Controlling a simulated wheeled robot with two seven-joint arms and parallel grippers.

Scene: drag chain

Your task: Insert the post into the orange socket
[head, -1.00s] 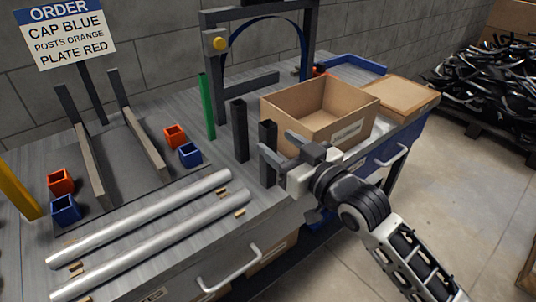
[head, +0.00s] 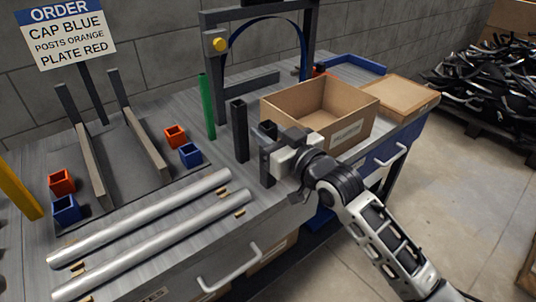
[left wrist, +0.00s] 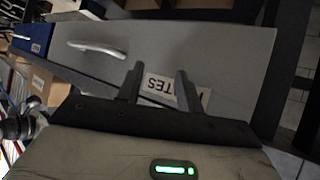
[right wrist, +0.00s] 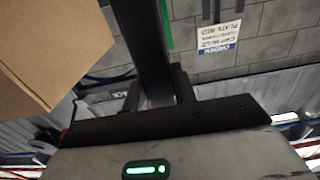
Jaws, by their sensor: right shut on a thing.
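My right gripper (head: 272,148) is shut on a dark upright post (head: 265,170) near the table's front edge, left of the open cardboard box. The right wrist view shows this post (right wrist: 146,45) between the fingers. Two orange sockets, small open-topped cubes, sit on the table: one (head: 175,136) right of the grey rails, one (head: 62,182) left of them. A second dark post (head: 240,130) and a green post (head: 207,105) stand left of the held one. My left gripper (left wrist: 158,85) is open and empty, facing a grey drawer; it is outside the head view.
Blue sockets (head: 190,154) (head: 66,208) sit beside the orange ones. Two silver tubes (head: 140,220) lie along the front. A dark gantry frame (head: 265,80), an open cardboard box (head: 320,112) and a yellow post (head: 20,187) stand around. An order sign (head: 66,36) reads posts orange.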

